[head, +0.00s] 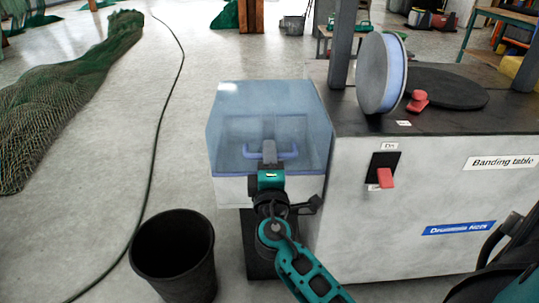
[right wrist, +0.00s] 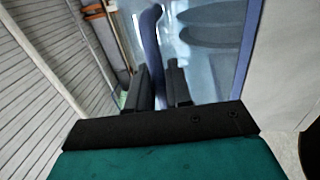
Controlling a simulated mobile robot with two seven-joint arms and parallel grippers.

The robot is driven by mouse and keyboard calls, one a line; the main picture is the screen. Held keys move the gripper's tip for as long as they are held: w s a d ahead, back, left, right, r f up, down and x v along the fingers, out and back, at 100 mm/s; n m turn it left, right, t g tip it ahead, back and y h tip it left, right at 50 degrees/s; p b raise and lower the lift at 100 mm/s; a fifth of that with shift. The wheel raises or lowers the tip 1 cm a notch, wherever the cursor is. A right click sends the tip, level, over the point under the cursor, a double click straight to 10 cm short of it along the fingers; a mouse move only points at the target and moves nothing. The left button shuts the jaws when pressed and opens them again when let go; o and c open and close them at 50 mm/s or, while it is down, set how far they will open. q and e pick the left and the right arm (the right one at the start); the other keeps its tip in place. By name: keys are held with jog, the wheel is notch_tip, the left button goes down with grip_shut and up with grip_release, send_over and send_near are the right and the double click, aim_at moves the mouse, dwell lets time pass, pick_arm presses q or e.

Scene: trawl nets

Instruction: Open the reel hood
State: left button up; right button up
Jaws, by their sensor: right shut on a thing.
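The reel hood (head: 268,103) is a translucent blue box cover on a white base beside the banding table. It looks closed. Its blue handle (head: 289,155) runs across the lower front face. My right gripper (head: 269,154) reaches up to the middle of the handle and is shut on it. In the right wrist view the handle (right wrist: 151,22) rises from between the two dark fingers (right wrist: 159,84), whose grip hides part of it. Round shapes show dimly through the hood in that view. My left gripper is not in view.
The banding table (head: 420,190) stands right of the hood, with a spool (head: 382,75), a dark disc (head: 446,88) and a red switch (head: 386,178). A black bin (head: 174,252) stands at front left. A cable (head: 153,150) and green net (head: 62,100) lie on the left floor.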

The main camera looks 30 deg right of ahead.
grip_shut()
jog(key=shift+r, duration=0.15)
